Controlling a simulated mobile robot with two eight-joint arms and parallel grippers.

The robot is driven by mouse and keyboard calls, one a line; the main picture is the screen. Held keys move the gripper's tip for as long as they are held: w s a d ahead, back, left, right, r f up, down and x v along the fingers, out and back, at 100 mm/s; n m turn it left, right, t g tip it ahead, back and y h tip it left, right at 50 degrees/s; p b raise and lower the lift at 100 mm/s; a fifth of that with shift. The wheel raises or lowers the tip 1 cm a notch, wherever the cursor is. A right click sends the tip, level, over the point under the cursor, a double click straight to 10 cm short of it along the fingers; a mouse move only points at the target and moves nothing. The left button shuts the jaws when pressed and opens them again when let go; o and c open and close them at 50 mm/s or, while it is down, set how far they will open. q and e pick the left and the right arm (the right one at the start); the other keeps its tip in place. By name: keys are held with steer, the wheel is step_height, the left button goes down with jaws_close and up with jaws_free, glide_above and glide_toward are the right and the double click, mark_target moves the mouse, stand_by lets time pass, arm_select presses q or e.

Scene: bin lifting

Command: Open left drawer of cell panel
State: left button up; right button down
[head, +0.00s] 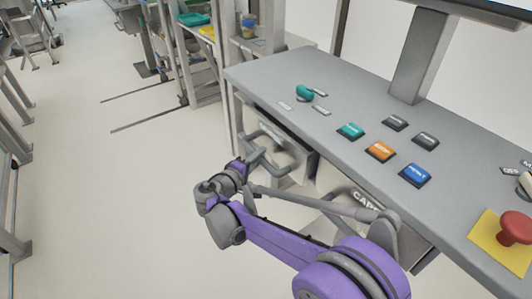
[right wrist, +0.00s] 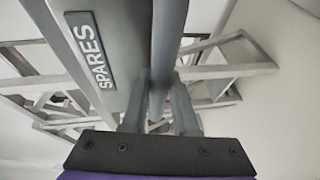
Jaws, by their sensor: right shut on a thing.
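The cell panel (head: 310,90) is a grey desk-like console. Its left drawer (head: 292,155) is a light grey box under the panel's left end, with a grey bar handle (head: 272,168) on its front. In the right wrist view the drawer front (right wrist: 88,50) carries a dark label reading SPARES. My right gripper (right wrist: 160,108) is shut on the upright-looking handle bar (right wrist: 167,45), one finger on each side. In the head view the gripper is partly hidden by its own wrist at the handle. My left gripper is not in view.
A second drawer, with a label starting CAP (head: 368,201), sits to the right, partly behind my arm. Coloured buttons (head: 380,151) and a red emergency knob (head: 516,227) are on the panel top. A shelf rack (head: 200,60) stands behind.

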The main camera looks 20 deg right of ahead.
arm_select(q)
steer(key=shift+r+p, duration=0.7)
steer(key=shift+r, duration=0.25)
arm_select(e)
steer(key=s+a, duration=0.5)
steer(key=a, duration=0.8)
steer(key=shift+a, duration=0.4)
steer(key=c, duration=0.7)
jaws_free()
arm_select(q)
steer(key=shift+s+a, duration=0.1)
